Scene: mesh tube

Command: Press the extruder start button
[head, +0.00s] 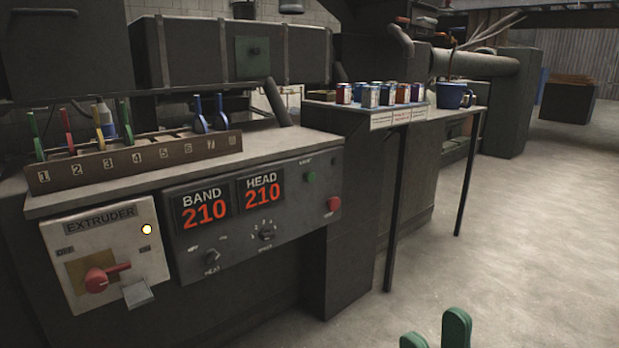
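The control panel (222,222) is a dark box on the front of the machine bench, with BAND and HEAD displays both reading 210. A small green button (310,177) sits at its upper right under a label too small to read surely. A red button (333,204) sits lower right of it. To the left is a pale EXTRUDER switch box (75,243) with a red rotary handle (103,279) and a lit lamp (147,230). My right gripper (436,333) shows only its two green fingertips, apart and empty, at the bottom edge, well away from the panel. My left gripper is out of view.
A numbered rack (140,160) with coloured tools stands on the bench above the panel. A side table (440,110) holds several cans (370,96) and a blue mug (451,95); its thin legs stand right of the panel. The floor (530,240) at right is clear.

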